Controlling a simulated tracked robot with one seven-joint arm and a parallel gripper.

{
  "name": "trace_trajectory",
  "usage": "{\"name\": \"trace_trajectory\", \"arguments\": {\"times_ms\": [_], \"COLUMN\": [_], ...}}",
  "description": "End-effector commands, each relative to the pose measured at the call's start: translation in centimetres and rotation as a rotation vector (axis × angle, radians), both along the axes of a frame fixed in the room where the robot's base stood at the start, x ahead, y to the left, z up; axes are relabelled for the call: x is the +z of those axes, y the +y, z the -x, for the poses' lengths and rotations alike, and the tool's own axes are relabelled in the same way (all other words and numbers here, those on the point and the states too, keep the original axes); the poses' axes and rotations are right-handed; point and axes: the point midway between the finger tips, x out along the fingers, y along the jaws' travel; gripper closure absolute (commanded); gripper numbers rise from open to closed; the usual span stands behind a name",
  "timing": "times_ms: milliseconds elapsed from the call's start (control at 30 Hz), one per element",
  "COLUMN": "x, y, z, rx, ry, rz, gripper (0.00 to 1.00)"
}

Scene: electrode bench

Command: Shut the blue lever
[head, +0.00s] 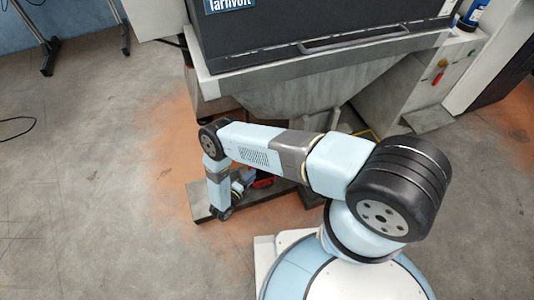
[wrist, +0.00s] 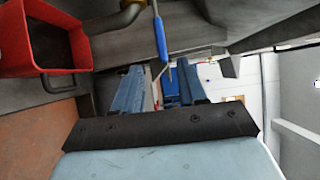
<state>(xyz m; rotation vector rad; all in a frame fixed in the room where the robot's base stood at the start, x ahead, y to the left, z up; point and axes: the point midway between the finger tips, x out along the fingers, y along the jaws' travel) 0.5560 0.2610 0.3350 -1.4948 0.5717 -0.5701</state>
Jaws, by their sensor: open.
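The blue lever (wrist: 160,38) shows in the wrist view at the top middle as a blue-sleeved handle. It hangs down from a brass-coloured pipe or valve (wrist: 118,20), with a thin metal end below the sleeve. My gripper (wrist: 160,77) is open, its two blue fingers spread apart. The lever's lower end appears just ahead of the gap between the fingers, and I cannot tell whether it touches either one. In the head view my arm reaches down to the left under the machine; the lever is hidden there and the gripper cannot be made out clearly.
A red bin (wrist: 40,72) stands at the left in the wrist view, and part of it shows beside my arm in the head view (head: 263,182). A grey hopper (head: 290,88) overhangs this area.

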Motion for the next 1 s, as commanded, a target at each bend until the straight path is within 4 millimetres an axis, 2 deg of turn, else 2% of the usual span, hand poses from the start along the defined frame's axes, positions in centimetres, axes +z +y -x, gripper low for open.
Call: {"name": "trace_trajectory", "arguments": {"times_ms": [700, 1000], "x": [0.0, 0.0], "y": [-7.1, -8.4], "z": [-8.3, -9.8], "rx": [0.006, 0.008], "ry": [0.0, 0.0], "rz": [0.0, 0.0], "gripper": [0.58, 0.58]}}
